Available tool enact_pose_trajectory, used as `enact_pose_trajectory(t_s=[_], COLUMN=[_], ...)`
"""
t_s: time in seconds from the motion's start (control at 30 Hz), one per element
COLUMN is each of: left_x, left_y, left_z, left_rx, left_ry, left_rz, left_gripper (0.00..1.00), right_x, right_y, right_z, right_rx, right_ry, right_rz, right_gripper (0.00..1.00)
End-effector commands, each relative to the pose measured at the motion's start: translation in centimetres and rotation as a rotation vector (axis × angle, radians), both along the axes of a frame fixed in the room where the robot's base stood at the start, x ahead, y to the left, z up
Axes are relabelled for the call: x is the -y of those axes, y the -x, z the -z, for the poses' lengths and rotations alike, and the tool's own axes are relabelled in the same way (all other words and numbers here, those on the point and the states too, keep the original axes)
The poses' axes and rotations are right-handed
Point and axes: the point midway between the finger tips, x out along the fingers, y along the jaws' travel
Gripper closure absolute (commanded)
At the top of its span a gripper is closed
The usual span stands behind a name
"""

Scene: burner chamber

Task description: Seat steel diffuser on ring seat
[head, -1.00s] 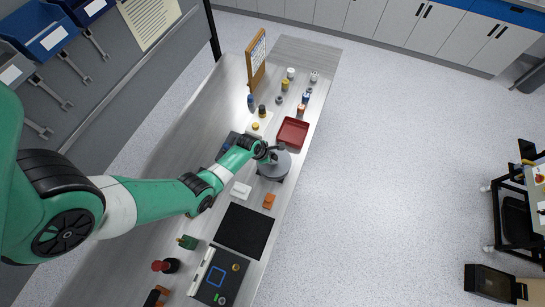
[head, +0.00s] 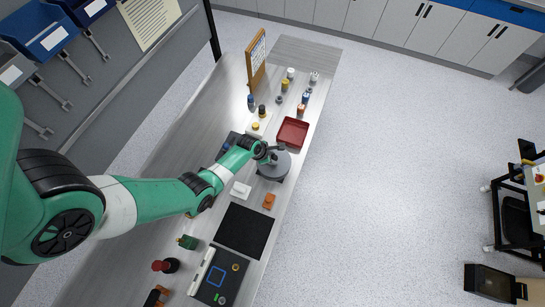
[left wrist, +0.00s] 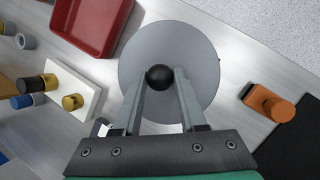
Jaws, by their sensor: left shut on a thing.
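The steel diffuser (head: 278,167) is a round grey disc at the bench's right side, just in front of the red tray. It fills the middle of the left wrist view (left wrist: 192,48) and has a black ball knob (left wrist: 160,77) at its centre. My left gripper (head: 271,156) is over the disc. In the left wrist view its two fingers (left wrist: 160,82) are shut on the knob from both sides. The ring seat is not distinct in either view. What lies under the disc is hidden, so I cannot tell whether it rests on anything. My right gripper is not in view.
A red tray (head: 292,132) lies just beyond the disc. A white block with brass knobs (left wrist: 68,95) is to the disc's left in the wrist view, an orange piece (left wrist: 268,103) to its right. A black mat (head: 244,231) lies nearer. Small bottles stand at the far end.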

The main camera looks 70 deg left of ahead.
Motion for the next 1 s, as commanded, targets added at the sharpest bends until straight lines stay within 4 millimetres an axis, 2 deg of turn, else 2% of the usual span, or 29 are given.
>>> enact_pose_trajectory(t_s=[0.73,0.77,0.93,1.0], left_x=[0.0,0.0,0.0,0.0], left_y=[0.0,0.0,0.0,0.0], left_z=[2.4,2.2,2.2,2.2], left_rx=[0.001,0.001,0.001,0.000], left_ry=[-0.001,-0.001,-0.001,0.000], left_rz=[0.000,0.000,0.000,0.000], left_gripper=[1.00,0.54,0.24,0.24], right_x=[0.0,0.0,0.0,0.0], right_y=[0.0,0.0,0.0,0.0], right_z=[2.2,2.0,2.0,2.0], right_rx=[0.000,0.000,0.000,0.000], right_ry=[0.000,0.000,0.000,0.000], right_rz=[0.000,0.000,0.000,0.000], right_gripper=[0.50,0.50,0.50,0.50])
